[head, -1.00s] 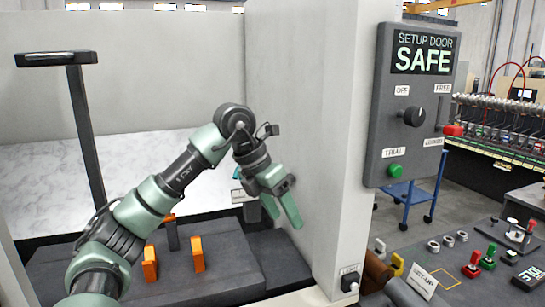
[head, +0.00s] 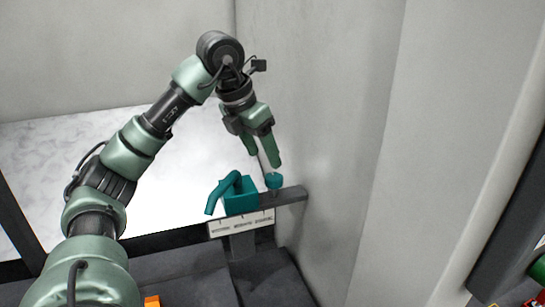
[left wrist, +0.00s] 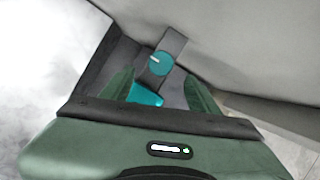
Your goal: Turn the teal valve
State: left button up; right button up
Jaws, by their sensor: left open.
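The teal valve shows as a round teal knob (head: 273,181) on a grey bar, beside a teal block with a curved spout (head: 240,200). In the left wrist view the knob (left wrist: 160,63) carries a white mark, and part of the teal block (left wrist: 145,96) shows below it. My left gripper (head: 264,164) is open and empty, pointing down just above the knob. In the left wrist view its fingers (left wrist: 159,78) stand to either side of the knob's line, apart from it as far as I can tell. My right gripper is not in view.
A white label plate (head: 240,222) is on the front of the grey bar. A tall pale wall (head: 330,130) rises close on the right of the knob. An orange piece (head: 152,301) shows at the bottom edge. The white marbled panel lies behind.

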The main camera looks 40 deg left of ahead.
aim_at(273, 176)
pick_arm(q)
jog(key=p+x, duration=0.1)
jog(key=x, duration=0.5)
jog(key=shift+w+f, duration=0.15)
jog(key=shift+f, duration=0.05)
jog(key=shift+w+f, duration=0.25)
jog(key=shift+f, duration=0.2)
jog(key=shift+d, duration=0.1)
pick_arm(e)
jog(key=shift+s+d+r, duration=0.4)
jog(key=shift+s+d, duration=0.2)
pick_arm(q)
jog(key=shift+s, duration=0.1)
jog(key=shift+c, duration=1)
grip_shut()
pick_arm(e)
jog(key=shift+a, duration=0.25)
